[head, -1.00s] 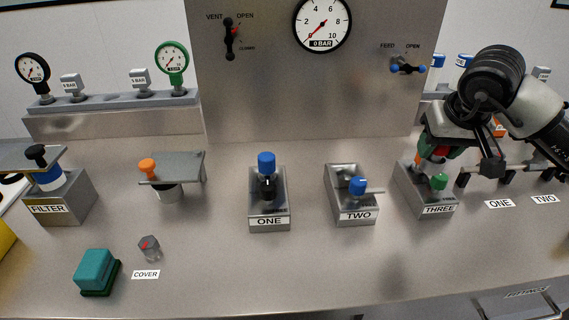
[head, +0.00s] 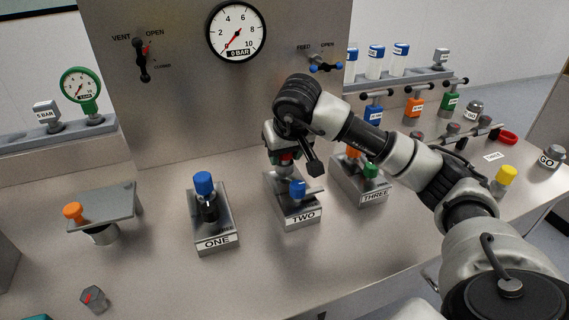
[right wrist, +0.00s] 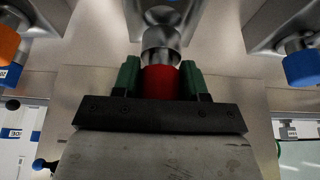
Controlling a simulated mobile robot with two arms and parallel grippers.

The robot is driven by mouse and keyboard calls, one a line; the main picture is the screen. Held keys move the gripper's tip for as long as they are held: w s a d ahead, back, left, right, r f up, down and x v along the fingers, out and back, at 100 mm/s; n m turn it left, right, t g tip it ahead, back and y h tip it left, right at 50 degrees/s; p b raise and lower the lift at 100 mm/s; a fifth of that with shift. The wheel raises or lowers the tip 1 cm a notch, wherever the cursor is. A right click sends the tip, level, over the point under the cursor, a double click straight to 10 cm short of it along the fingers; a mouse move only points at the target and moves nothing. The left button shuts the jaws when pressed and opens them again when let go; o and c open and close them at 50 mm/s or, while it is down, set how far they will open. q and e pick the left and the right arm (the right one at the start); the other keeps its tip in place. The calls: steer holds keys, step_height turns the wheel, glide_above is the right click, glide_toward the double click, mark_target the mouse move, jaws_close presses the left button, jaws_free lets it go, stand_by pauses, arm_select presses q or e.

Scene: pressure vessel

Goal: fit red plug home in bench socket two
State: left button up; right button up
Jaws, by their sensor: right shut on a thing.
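My right gripper (head: 284,162) is shut on the red plug (head: 287,155) over the back part of the bench block marked TWO (head: 303,217). In the right wrist view the red plug (right wrist: 160,83) sits between the green fingers, with a silver collar (right wrist: 161,45) beyond it, in line with the block's metal. I cannot tell how deep the plug sits in the socket, as the gripper hides the join. A blue knob (head: 297,188) stands at the front of block TWO. My left gripper is out of view.
Block ONE (head: 216,238) with a blue-capped plug (head: 204,184) stands to the left. Block THREE (head: 373,196) with an orange plug (head: 353,151) and green knob (head: 371,170) is close on the right.

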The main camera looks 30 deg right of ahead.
mark_target(287, 161)
step_height(287, 161, down, 4)
steer(key=shift+r, duration=0.1)
steer(key=shift+f, duration=0.2)
steer(key=o, duration=1.1)
steer(key=shift+r, duration=0.1)
steer(key=shift+r, duration=0.2)
steer(key=v, duration=1.2)
